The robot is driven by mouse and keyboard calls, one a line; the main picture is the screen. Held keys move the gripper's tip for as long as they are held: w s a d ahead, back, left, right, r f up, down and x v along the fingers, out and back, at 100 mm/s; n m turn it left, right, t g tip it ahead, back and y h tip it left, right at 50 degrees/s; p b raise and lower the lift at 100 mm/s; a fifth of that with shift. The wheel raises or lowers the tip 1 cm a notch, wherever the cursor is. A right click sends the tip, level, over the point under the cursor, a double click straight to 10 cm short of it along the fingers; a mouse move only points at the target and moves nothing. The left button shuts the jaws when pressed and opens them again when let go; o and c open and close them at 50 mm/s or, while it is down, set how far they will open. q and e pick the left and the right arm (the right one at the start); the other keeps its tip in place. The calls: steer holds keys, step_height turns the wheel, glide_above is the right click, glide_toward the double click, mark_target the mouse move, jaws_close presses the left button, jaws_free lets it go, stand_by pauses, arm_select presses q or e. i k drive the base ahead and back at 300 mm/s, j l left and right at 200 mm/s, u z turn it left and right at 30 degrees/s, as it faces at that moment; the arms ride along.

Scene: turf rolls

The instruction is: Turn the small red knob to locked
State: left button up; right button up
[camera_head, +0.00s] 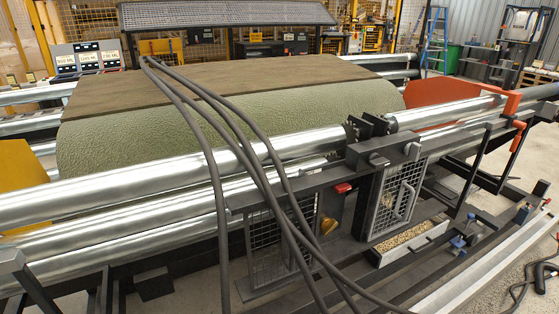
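Neither of my grippers shows in the head view.
Several dark hoses (225,190) hang across the front, left of the knob. Long shiny rollers (120,195) run across the machine, with a green turf roll (250,115) behind. A mesh gate (400,195) with a handle stands right of the knob, above a debris tray (410,240).

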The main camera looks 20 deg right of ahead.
mark_target(344, 187)
steer(key=k+z, duration=0.25)
steer(key=z, duration=0.15)
steer(key=k+z, duration=0.2)
steer(key=z, duration=0.2)
